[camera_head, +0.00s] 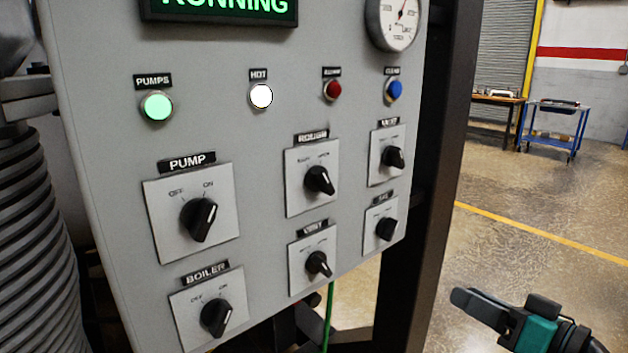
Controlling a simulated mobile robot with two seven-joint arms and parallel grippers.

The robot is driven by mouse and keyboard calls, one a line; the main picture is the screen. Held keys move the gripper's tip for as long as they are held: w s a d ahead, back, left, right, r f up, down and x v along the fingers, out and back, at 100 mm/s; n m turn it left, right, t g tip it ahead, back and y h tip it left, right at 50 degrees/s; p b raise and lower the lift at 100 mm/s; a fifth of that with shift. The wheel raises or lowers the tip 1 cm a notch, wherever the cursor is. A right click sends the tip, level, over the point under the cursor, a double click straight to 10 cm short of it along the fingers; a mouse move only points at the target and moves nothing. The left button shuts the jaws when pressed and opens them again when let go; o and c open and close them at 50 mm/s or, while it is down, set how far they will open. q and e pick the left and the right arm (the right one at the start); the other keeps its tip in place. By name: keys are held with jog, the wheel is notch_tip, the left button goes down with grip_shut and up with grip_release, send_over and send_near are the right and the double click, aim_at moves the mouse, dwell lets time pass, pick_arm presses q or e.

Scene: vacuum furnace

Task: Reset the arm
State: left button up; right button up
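My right gripper (478,303) is at the lower right of the head view, with dark fingers and a teal part behind them. It points left, toward the control panel, and looks apart from it with floor behind it. Its fingers overlap from this angle, so I cannot tell whether they are open or shut. I see nothing held in it. My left gripper is not in view.
The grey control panel (110,230) fills the left and middle, with several black knobs such as the pump knob (199,218). The pumps light (156,106) glows green; the sign (220,8) reads RUNNING. A dark post (440,150) stands beside it. Open floor (540,200) lies right.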

pick_arm(q)
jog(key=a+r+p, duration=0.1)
jog(key=p, duration=0.1)
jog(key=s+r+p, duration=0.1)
jog(key=p, duration=0.1)
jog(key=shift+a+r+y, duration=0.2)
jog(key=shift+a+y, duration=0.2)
pick_arm(e)
jog(key=s+a+f+g+h, duration=0.1)
jog(key=s+f, duration=0.3)
jog(key=f, duration=0.4)
jog(key=s+a+f+n+g+h, duration=0.1)
jog(key=s+a+f+h, duration=0.2)
jog(key=f, duration=0.5)
jog(key=s+a+f+g+h, duration=0.1)
jog(key=s+a+f+h, duration=0.2)
jog(key=s+f, duration=0.4)
jog(key=shift+a+f+n+g, duration=0.3)
jog(key=shift+f, duration=0.1)
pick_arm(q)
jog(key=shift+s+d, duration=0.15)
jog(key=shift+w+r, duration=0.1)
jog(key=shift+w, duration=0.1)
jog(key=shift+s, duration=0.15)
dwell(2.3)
